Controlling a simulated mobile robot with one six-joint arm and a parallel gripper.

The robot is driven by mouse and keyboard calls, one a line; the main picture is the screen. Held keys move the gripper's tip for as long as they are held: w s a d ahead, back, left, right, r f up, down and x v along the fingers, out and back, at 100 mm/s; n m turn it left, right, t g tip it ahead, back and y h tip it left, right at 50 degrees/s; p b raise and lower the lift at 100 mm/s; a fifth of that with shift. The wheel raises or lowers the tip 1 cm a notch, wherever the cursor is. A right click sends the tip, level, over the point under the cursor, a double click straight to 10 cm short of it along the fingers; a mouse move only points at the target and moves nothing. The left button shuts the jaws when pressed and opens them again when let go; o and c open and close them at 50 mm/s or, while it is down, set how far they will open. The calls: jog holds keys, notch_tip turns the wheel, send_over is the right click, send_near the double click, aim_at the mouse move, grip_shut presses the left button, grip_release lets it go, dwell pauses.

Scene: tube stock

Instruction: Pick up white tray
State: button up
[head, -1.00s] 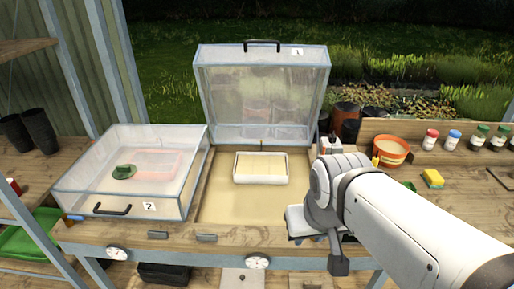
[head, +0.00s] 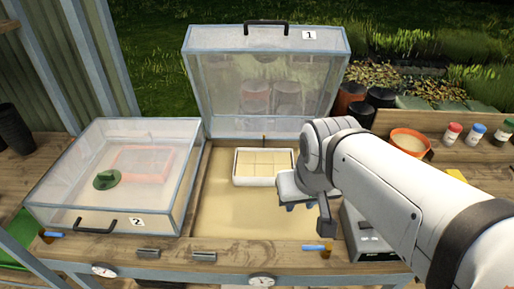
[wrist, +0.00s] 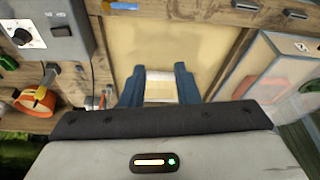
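The white tray (head: 264,182) is a shallow rectangular tray with pale cream square cells. It sits on the sandy bed of the open frame labelled 1, towards the back. In the head view my gripper (head: 300,206) hangs over the bed, in front of the tray's right end and apart from it. In the wrist view the two blue fingers (wrist: 158,88) are spread with nothing held. Part of the white tray (wrist: 160,92) shows between and beyond them, and my gripper body hides the rest.
The clear lid labelled 1 (head: 264,82) stands open behind the bed. The closed clear box labelled 2 (head: 112,175) is on the left, with a green item and a reddish tray inside. A grey control box (head: 368,240) stands right of the bed. An orange pot (head: 411,142) is further right.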

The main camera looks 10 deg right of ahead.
jog(key=w+f+m+g+b, duration=0.1)
jog(key=w+f+m+b, duration=0.15)
jog(key=w+m, duration=0.6)
jog(key=m+g+y+b, duration=0.2)
jog(key=m+b, duration=0.5)
jog(key=m, duration=0.4)
send_near(264, 177)
jog(key=f, duration=0.1)
jog(key=shift+m, duration=0.25)
jog(key=f, duration=0.2)
jog(key=a+f, duration=0.1)
jog(key=f, duration=0.4)
jog(key=shift+w+a+f+p, duration=0.1)
jog(key=shift+a+f+p, duration=0.15)
jog(key=shift+p, duration=0.05)
jog(key=shift+c, duration=0.2)
grip_shut()
jog(key=shift+r, duration=0.1)
